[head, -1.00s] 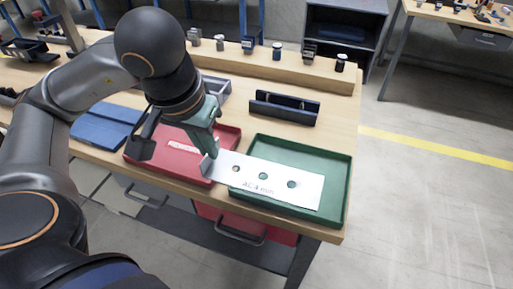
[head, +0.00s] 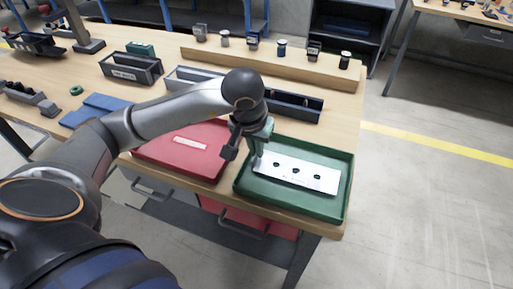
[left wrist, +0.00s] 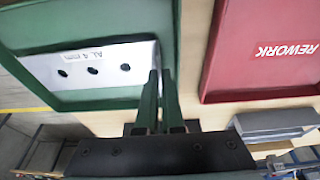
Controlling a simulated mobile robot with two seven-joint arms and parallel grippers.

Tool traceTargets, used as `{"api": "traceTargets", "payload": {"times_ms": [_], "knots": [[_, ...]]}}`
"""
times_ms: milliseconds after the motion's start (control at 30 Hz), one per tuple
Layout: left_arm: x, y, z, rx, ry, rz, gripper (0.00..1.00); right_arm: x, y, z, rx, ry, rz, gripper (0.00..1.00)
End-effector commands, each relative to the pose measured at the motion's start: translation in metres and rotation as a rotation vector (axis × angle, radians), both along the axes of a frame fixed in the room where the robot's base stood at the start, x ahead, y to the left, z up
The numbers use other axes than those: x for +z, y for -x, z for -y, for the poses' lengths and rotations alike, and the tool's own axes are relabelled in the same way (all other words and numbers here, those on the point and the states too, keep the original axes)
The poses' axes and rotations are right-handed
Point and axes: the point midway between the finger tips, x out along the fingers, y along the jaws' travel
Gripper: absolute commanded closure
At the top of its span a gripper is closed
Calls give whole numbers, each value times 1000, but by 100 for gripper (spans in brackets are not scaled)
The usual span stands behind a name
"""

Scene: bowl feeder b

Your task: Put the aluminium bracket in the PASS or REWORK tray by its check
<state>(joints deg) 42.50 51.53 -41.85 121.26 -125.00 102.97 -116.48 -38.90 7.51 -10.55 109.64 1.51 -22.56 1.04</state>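The aluminium bracket (head: 312,175), a pale plate with three holes, is inside the outline of the green tray (head: 288,200). I cannot tell whether it touches the tray floor. In the left wrist view the bracket (left wrist: 95,65) reads "AL 4 mm". My left gripper (head: 258,155) is at the bracket's left end. Its fingertips (left wrist: 160,78) close around the upturned flange. The red tray (head: 165,158) is empty to the left; in the left wrist view the red tray (left wrist: 222,70) reads REWORK. No label shows on the green tray. My right gripper is not in view.
A dark slotted holder (head: 296,105) stands behind the green tray. A wooden ledge (head: 270,62) with several small items runs along the back. A blue plate (head: 92,110) lies left of the red tray. The table's front and right edges are close to the green tray.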

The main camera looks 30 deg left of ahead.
Motion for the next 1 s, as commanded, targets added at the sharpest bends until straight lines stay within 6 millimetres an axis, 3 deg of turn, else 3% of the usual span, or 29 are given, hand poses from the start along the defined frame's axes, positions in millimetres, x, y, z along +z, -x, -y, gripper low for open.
{"api": "traceTargets", "payload": {"times_ms": [567,600,667,1000], "knots": [[-13,-1,0,0,0,4,100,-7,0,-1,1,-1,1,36],[-11,0,0,0,0,3,91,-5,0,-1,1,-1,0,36],[-11,0,0,0,0,2,84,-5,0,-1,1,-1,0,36],[-8,0,0,0,1,1,83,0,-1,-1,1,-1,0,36]]}}
